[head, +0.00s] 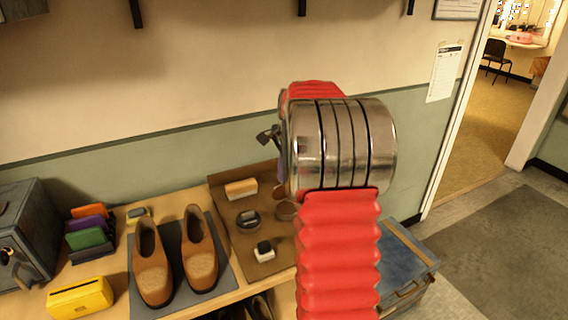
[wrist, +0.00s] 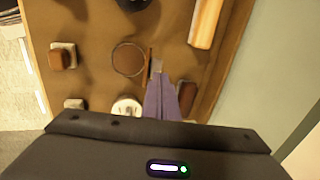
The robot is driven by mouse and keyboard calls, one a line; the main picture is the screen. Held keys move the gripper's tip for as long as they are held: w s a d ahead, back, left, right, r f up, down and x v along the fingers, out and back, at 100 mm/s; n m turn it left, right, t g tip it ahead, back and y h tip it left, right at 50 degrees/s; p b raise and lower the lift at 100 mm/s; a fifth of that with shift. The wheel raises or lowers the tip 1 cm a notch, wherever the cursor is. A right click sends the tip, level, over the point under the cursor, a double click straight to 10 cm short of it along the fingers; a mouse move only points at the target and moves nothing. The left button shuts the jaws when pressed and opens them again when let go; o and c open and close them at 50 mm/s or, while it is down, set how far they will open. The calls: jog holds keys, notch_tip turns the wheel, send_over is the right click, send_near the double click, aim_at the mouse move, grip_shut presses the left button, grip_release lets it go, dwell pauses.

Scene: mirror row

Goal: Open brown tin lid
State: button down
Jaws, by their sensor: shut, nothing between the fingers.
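The round brown tin (wrist: 129,59) sits on the brown mat in the wrist view. A thin brown piece that looks like its lid (wrist: 149,66), seen nearly edge-on, stands up at the tin's right rim. My gripper (wrist: 157,69) has its purple fingers together and empty, with the tips right beside this piece; I cannot tell if they touch it. In the head view the tin (head: 287,209) shows just left of my arm, and my fingers are mostly hidden behind the arm.
The mat (head: 262,262) also holds a brush (head: 241,188), a dark round tin (head: 248,219) and a small dauber (head: 264,251). Brown shoes (head: 151,263) stand to the left, with a yellow box (head: 80,298) further left. A wall runs behind the bench.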

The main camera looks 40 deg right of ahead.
jog(key=shift+x, duration=1.4)
jog(key=shift+w, duration=0.1)
jog(key=shift+w+d+f, duration=0.1)
jog(key=shift+w+d, duration=0.1)
jog(key=shift+w, duration=0.3)
jog(key=shift+w+d+f, duration=0.1)
jog(key=shift+w+d, duration=0.05)
jog(key=shift+w, duration=0.35)
jog(key=shift+s, duration=0.2)
jog(key=shift+s+a, duration=0.2)
jog(key=shift+s, duration=0.45)
jog(key=shift+r, duration=0.15)
jog(key=w+d+v, duration=0.1)
jog(key=w+v, duration=0.1)
jog(key=v, duration=1.1)
jog(key=shift+a+r, duration=0.25)
jog(key=shift+r, duration=0.3)
